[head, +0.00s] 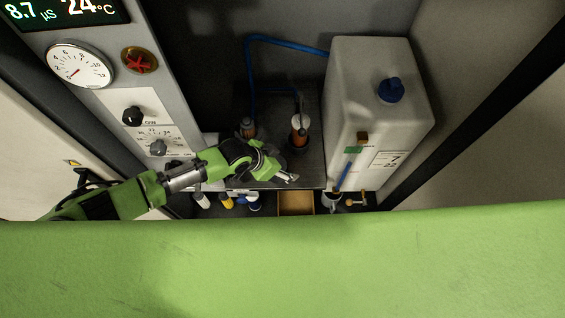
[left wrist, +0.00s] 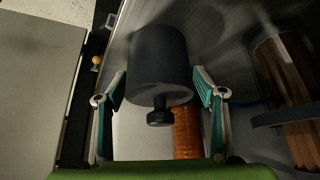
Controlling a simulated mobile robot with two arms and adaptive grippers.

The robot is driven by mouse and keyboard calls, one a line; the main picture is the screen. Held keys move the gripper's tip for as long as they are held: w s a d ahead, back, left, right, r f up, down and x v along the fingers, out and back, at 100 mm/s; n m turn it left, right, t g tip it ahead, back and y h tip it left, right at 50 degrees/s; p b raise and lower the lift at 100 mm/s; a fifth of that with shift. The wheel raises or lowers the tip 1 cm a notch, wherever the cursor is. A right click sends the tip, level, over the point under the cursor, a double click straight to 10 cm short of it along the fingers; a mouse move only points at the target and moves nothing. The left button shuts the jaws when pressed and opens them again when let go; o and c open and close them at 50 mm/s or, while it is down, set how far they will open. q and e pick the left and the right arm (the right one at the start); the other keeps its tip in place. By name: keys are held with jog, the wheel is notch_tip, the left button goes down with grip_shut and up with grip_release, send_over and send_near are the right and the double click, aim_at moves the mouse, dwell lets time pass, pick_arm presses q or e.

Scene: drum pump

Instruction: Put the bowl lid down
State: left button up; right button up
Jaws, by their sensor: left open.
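In the left wrist view a dark cylinder with a small knob (left wrist: 160,65) stands between the two fingers of my left gripper (left wrist: 160,85). It may be the bowl lid, but I cannot be sure. The fingers are spread, with a gap visible on both sides of it. An orange cylinder (left wrist: 187,132) shows behind and below it. I cannot make out the lid there. My right gripper is not in view.
A grey tank (head: 365,90) stands to the right, a gauge panel (head: 150,95) to the left. A tan tray (head: 296,203) and several small items are below the shelf edge.

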pick_arm(q)
jog(key=shift+a+r, duration=0.1)
jog(key=shift+r, duration=0.25)
jog(key=p+v, duration=0.2)
jog(key=v, duration=0.9)
jog(key=shift+s+r, duration=0.15)
jog(key=shift+r, duration=0.15)
